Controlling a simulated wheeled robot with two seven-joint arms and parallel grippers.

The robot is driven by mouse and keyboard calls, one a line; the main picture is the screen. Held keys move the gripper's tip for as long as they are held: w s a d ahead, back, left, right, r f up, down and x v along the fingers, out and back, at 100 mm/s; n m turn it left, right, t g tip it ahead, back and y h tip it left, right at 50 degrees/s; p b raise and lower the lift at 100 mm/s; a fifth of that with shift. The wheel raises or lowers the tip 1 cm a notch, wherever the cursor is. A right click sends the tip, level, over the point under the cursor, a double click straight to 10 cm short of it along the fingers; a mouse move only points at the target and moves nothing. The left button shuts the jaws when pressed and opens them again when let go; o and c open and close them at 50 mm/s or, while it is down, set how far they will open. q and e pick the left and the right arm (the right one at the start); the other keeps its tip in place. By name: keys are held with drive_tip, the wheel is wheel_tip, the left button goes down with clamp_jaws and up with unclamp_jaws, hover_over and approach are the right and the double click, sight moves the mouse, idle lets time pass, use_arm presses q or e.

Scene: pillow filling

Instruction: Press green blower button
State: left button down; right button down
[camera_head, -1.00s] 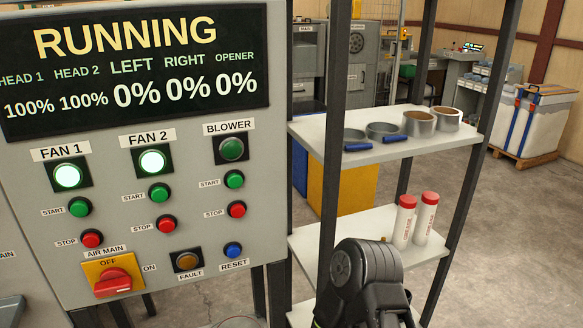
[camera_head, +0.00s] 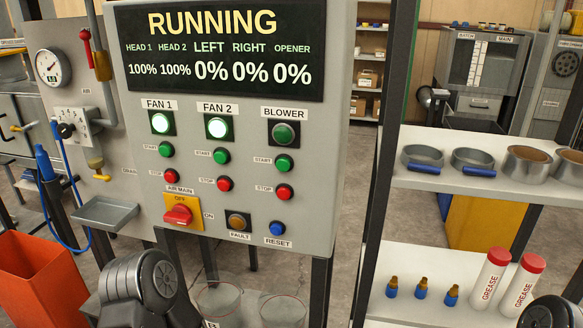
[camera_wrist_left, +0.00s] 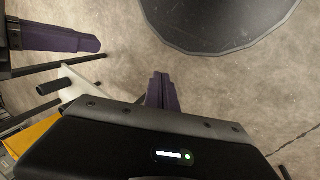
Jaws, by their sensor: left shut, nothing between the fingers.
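The control panel (camera_head: 330,190) faces me in the head view. Under the BLOWER label, a dark green unlit lamp (camera_head: 283,133) sits above the green START button (camera_head: 284,163), with a red STOP button (camera_head: 284,192) below. Nothing covers or touches the green button. My left gripper (camera_wrist_left: 160,90) shows in the left wrist view, with its purple fingers shut and empty above the concrete floor. It is outside the head view, where only dark arm links show low at the left and bottom right.
FAN 1 (camera_head: 160,122) and FAN 2 (camera_head: 217,127) lamps are lit. A red AIR MAIN switch (camera_head: 178,214) is lower left. A shelf (camera_head: 420,179) with rings and tape stands right of the panel. An orange bin (camera_head: 35,275) and gauge (camera_head: 47,66) are at left.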

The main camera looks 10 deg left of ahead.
sight(283, 164)
use_arm(q)
drive_tip(key=shift+w, duration=0.15)
drive_tip(key=w+a+r+n+t+h+b, duration=0.15)
drive_tip(key=w+a+r+n, duration=0.3)
drive_tip(key=w+r, duration=0.6)
drive_tip(key=w+a+r+n+t+b, duration=0.1)
drive_tip(key=w+a+r+n+t, duration=0.3)
drive_tip(key=w+r, duration=0.65)
drive_tip(key=w+r+n+t+h, duration=0.2)
drive_tip(key=r, duration=1.6)
drive_tip(key=w+r+n+t+h, duration=0.2)
drive_tip(key=r+h, duration=0.1)
drive_tip(key=r, duration=1.5)
drive_tip(key=shift+a+h+b, duration=0.35)
drive_tip(key=shift+b, duration=0.05)
drive_tip(key=shift+w+n, duration=0.15)
drive_tip(key=shift+n, duration=0.1)
drive_tip(key=shift+w+d+f+p, duration=0.15)
drive_tip(key=shift+w+p, duration=0.75)
drive_tip(key=shift+w, duration=1.3)
drive_tip(key=shift+w+d+r+p, duration=0.15)
drive_tip(key=shift+w+p, duration=0.75)
drive_tip(key=shift+w, duration=1.25)
